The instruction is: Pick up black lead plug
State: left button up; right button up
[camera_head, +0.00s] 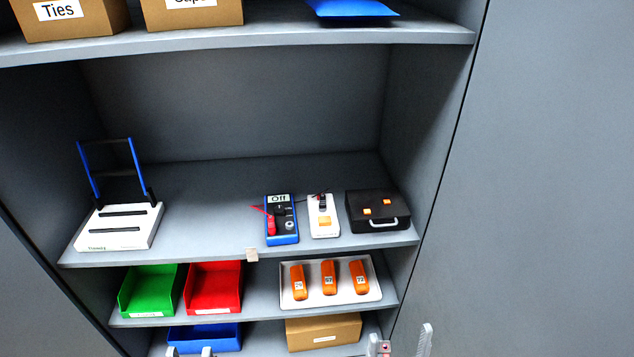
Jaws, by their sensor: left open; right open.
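A blue multimeter (294,238) with an "Off" display lies on the middle shelf. A red lead plug (271,224) is at its left side. A small black piece (322,201), which looks like the black lead plug, lies over the upper part of a white device with an orange patch (325,230). A thin dark lead seems to run between it and the multimeter. My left gripper (190,352) is open at the bottom edge, in front of the blue bin. My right gripper (400,343) is open at the bottom right. Both are well below the plug, and only their fingertips show.
A black case (376,213) stands right of the white device. A white stand with blue arms (119,228) is at the left. Below are green (146,291) and red bins (214,289) and a tray (374,291) of orange items. The shelf's left-centre is clear.

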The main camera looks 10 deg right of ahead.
aim_at(322, 205)
jog(key=i+j+z, duration=0.6)
jog(key=i+j, duration=0.15)
